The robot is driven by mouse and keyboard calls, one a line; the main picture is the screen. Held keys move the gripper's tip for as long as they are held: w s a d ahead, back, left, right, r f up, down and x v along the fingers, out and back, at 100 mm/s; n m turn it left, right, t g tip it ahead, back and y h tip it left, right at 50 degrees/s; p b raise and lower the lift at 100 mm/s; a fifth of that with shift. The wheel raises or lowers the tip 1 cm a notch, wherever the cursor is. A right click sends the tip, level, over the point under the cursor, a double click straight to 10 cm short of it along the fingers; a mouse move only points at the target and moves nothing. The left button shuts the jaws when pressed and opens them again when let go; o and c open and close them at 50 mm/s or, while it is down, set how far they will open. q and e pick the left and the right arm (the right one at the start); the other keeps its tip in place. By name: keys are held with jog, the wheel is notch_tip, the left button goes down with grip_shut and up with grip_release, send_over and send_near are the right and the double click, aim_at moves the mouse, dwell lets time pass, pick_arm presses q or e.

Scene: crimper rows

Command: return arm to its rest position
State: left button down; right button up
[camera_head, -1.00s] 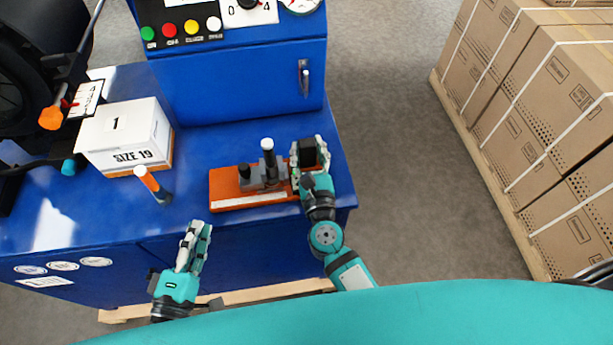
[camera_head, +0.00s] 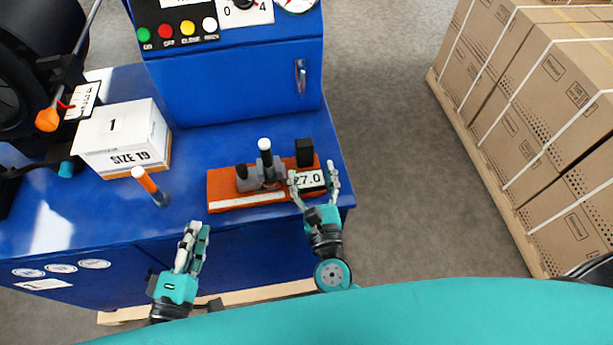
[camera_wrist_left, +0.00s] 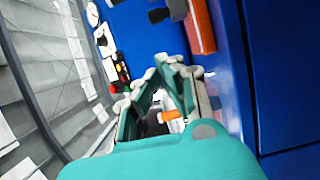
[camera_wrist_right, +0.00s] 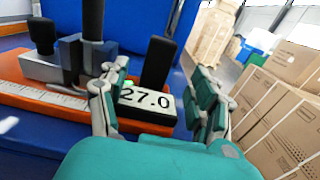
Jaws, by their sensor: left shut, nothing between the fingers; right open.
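My right gripper (camera_head: 314,182) is open and empty at the front right edge of the blue bench. Its fingers stand apart just in front of the orange gauge fixture (camera_head: 225,190), near the display reading 27.0 (camera_head: 308,179). In the right wrist view the open fingers (camera_wrist_right: 160,95) frame the display (camera_wrist_right: 150,103); I cannot tell whether they touch it. My left gripper (camera_head: 197,230) is shut and empty, in front of the bench's front face and below its top edge. In the left wrist view its fingers (camera_wrist_left: 172,68) point toward the bench.
The machine's control panel (camera_head: 180,30) rises behind. Strapped cartons (camera_head: 540,110) stand on a pallet at right, with clear floor (camera_head: 400,170) between.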

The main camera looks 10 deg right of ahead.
jog(key=shift+s, duration=2.4)
